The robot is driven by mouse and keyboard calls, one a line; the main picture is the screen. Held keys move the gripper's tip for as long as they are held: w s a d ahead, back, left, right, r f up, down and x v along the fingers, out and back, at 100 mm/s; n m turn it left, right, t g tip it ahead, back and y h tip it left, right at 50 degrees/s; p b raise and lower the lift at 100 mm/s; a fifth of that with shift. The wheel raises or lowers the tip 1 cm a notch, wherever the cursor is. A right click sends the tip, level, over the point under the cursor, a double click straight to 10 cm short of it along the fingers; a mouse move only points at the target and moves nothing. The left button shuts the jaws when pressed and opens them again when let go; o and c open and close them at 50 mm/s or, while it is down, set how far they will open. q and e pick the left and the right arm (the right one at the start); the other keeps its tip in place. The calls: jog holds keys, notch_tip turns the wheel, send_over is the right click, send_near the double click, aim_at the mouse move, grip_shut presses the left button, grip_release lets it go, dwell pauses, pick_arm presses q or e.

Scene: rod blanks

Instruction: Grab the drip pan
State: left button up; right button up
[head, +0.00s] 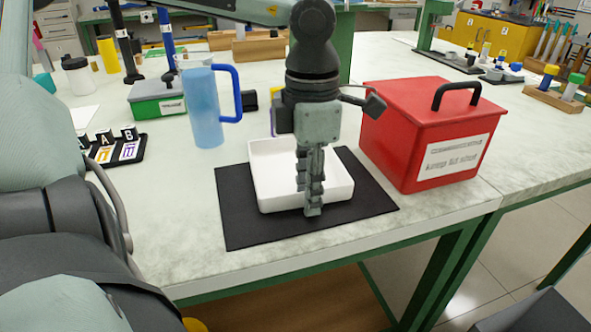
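The drip pan, a shallow white rectangular tray (270,190), rests flat on a black mat (240,230) near the table's front edge. My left gripper (307,200) points down over the pan's near side. Its fingers are seen nearly edge-on, one behind the other, with a gap between the tips. The far tip appears inside the pan and the near tip in front of the near wall. The fingers hide part of that wall, and I cannot tell whether they touch it. My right gripper is out of view.
A red lidded box (400,140) with a black handle stands close right of the mat. A blue jug (203,110) stands behind left, near a green box (157,98). A black tray of labelled pieces (120,150) is farther left. The pale tabletop left of the mat is clear.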

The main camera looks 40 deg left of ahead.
pick_arm(q)
jog(key=shift+c, duration=0.2)
grip_shut()
jog(key=shift+r, duration=0.1)
